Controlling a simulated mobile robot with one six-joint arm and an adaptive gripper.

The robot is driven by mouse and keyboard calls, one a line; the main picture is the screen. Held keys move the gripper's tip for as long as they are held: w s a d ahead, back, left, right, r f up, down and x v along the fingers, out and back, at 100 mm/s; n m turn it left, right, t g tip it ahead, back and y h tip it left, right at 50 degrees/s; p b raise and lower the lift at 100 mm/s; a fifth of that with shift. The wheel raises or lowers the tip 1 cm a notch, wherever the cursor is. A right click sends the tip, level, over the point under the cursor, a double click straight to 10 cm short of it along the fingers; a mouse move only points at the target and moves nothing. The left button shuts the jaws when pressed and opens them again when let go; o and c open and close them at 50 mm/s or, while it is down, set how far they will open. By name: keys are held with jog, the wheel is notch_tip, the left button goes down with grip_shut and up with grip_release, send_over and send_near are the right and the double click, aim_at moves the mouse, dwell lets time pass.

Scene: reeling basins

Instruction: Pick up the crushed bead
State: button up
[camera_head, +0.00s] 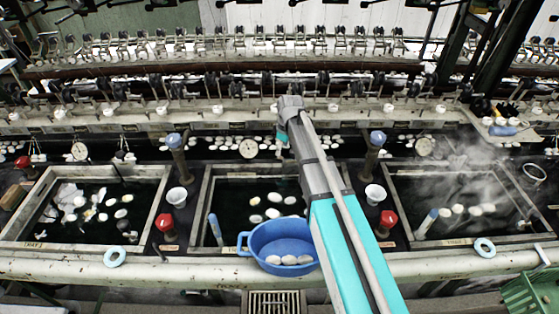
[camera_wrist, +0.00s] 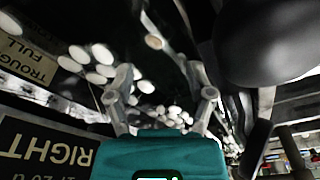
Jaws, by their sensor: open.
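I cannot make out a crushed bead for certain in either view. Many white oval pieces (camera_wrist: 103,54) lie in a dark trough in the wrist view, all small. One piece (camera_wrist: 154,42) with a tan face lies apart from them, towards the top middle; I cannot tell if it is crushed. My gripper (camera_wrist: 160,84) is open, its two fingers apart with nothing clearly held between them. In the head view my arm reaches over the middle basin to the row of white pieces (camera_head: 226,142) in the back trough; the fingertips are hidden there.
Three dark basins with pale rims (camera_head: 92,168) hold floating white pieces. A blue pan (camera_head: 285,240) with several pieces stands at the middle basin's front edge. Posts with blue knobs (camera_head: 378,138) and red knobs (camera_head: 388,217) stand between basins. Steam rises at right. A rounded black object (camera_wrist: 265,40) fills the wrist view's right.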

jog(key=shift+f, duration=0.15)
jog(key=f+b, duration=0.1)
jog(key=w+f+b, duration=0.1)
jog(key=f+b, duration=0.1)
jog(key=shift+a+f+b, duration=0.2)
jog(key=shift+f+b, duration=0.7)
jog(key=shift+b, duration=0.2)
jog(key=c, duration=0.7)
